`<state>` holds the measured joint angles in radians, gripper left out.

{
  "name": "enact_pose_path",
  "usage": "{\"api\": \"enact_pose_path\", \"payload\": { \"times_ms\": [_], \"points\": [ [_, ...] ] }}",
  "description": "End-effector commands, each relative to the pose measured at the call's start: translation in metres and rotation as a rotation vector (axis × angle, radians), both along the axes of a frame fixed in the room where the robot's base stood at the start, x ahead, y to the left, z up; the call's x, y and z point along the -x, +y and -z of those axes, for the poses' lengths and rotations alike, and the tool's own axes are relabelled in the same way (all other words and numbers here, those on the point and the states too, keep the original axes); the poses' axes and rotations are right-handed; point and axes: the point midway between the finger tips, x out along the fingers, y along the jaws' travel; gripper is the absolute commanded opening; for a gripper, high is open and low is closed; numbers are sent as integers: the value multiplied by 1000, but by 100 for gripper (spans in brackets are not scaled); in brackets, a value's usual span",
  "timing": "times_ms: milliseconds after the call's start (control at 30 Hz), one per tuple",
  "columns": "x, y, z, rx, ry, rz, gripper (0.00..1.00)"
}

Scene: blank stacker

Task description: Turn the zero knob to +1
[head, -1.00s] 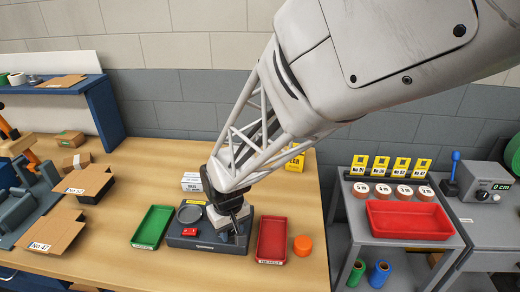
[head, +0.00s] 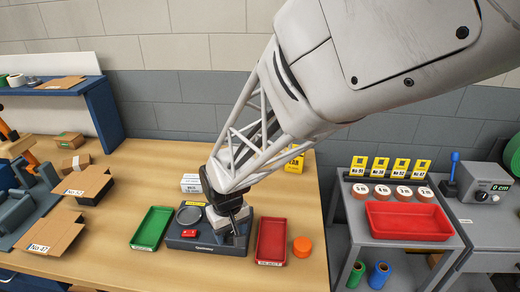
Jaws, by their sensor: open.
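The dark grey device (head: 185,240) sits on the wooden bench. It has a round grey pan (head: 189,215) and a small red display (head: 189,234) on its left half. My gripper (head: 237,231) points down over the device's right half, with its jaws open and very close to the top. I cannot tell whether it touches anything there. The zero knob cannot be made out; my gripper and arm cover that part of the device. The knob's setting is not readable.
A green tray (head: 151,228) stands left of the device and a red tray (head: 271,241) close on its right. An orange cylinder (head: 302,246) is beyond the red tray. White boxes (head: 191,183) stand behind. Open cartons (head: 85,183) lie at the left.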

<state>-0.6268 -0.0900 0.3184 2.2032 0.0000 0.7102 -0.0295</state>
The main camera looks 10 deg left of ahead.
Motion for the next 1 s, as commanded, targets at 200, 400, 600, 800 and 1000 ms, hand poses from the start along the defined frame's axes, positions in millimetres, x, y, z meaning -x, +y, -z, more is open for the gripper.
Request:
{"api": "enact_pose_path", "payload": {
  "times_ms": [200,400,600,800,1000],
  "points": [
    [0,0,-16,-1,-2,0,59],
    [0,0,-41,-2,-2,0,59],
    [0,0,-65,-1,-2,0,59],
    [0,0,-75,0,0,0,59],
    [0,0,-76,1,1,0,59]
  ]
}}
